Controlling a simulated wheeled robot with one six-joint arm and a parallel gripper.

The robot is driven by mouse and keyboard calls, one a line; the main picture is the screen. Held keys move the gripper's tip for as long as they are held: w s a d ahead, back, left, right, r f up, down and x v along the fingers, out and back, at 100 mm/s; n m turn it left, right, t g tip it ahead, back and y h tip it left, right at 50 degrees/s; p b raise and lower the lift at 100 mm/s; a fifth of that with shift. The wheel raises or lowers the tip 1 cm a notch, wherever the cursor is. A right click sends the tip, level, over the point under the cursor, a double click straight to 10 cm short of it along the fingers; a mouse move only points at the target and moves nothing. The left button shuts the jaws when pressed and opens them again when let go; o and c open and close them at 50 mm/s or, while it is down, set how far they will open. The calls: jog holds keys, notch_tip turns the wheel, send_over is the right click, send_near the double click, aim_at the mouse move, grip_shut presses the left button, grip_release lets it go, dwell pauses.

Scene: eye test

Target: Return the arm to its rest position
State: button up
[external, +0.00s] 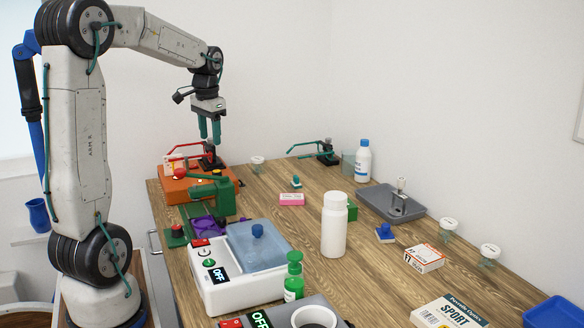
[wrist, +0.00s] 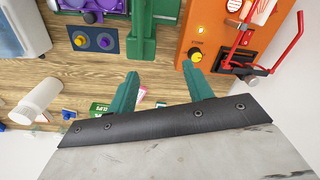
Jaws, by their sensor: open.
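My arm rises at the left of the external view and bends over the far left part of the table. My gripper (external: 210,137) points down with its green fingers, in front of or above the orange machine (external: 176,190) at the far left corner. In the wrist view the two green fingers of my gripper (wrist: 163,83) are spread apart, with nothing between them. The orange machine (wrist: 213,55) shows there at the upper right, with a red lever frame.
A green press (external: 222,192) stands near the orange machine. A white unit with a blue lid (external: 258,250), a white bottle (external: 334,225) and a green bottle (external: 293,280) stand nearer. A grey tray (external: 375,203), small jars and boxes lie right. Bare wood shows between them.

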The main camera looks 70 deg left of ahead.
jog(key=s+d+r+m, duration=0.1)
jog(key=s+d, duration=0.1)
jog(key=d, duration=0.9)
jog(key=s+d+r+m, duration=0.1)
jog(key=s+d, duration=0.2)
jog(key=d, duration=0.9)
jog(key=s+d+f+m+t, duration=0.1)
jog(key=s+d+f, duration=0.3)
jog(key=s+d, duration=0.6)
jog(key=shift+s+d+f+m+h, duration=0.3)
jog(key=shift+s+d+m, duration=0.1)
jog(key=shift+d+m, duration=0.15)
jog(key=shift+a, duration=0.1)
